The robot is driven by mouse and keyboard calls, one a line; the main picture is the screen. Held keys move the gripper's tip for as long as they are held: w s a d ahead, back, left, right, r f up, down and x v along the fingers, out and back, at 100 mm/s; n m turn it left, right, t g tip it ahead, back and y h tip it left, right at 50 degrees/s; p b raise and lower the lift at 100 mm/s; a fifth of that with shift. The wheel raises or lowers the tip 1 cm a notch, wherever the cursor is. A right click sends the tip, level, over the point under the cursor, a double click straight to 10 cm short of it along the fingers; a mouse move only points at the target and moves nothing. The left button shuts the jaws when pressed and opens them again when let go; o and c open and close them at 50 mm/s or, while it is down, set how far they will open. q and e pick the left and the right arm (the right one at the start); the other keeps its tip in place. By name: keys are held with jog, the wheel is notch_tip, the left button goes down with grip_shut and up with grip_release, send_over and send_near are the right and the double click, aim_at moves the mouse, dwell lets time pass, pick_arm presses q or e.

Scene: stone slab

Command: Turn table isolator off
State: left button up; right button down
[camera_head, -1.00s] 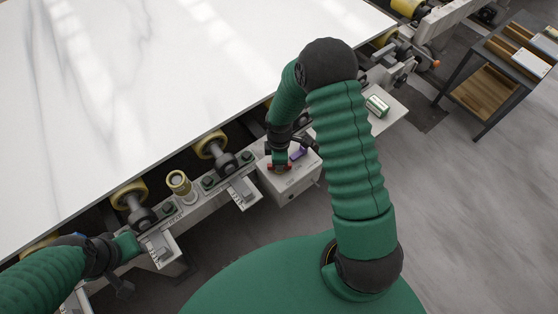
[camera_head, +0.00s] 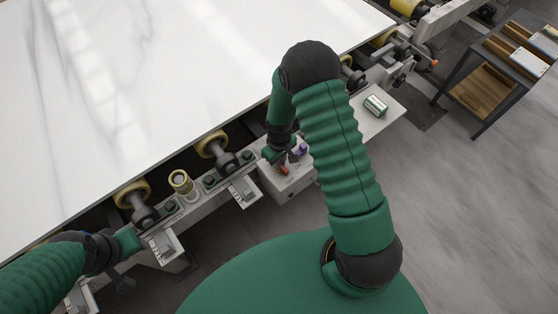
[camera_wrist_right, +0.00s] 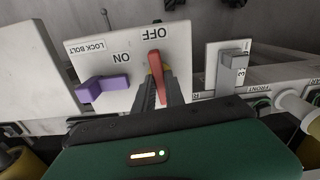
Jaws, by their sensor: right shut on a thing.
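The table isolator is a white box (camera_head: 295,178) at the table's edge, labelled OFF and ON. Its red handle (camera_wrist_right: 155,66) points up toward the OFF label in the right wrist view; it also shows in the head view (camera_head: 283,170). My right gripper (camera_wrist_right: 161,88) is shut on the red handle, its fingers on either side. In the head view, my right gripper (camera_head: 283,158) is over the box and partly covers its top. A purple lock bolt (camera_wrist_right: 102,87) sits beside the ON label. My left gripper (camera_head: 122,282) is low at the left, away from the isolator; its jaws are unclear.
A large white stone slab (camera_head: 180,80) lies on yellow rollers (camera_head: 210,144) behind the box. A grey switch (camera_wrist_right: 234,61) is beside the isolator. A dark cart (camera_head: 490,85) stands on the open floor.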

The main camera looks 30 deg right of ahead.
jog(key=shift+m, duration=0.7)
jog(key=c, duration=1.4)
grip_release()
notch_tip(320, 180, up, 17)
jog(key=shift+p, duration=0.45)
jog(key=shift+f, duration=0.1)
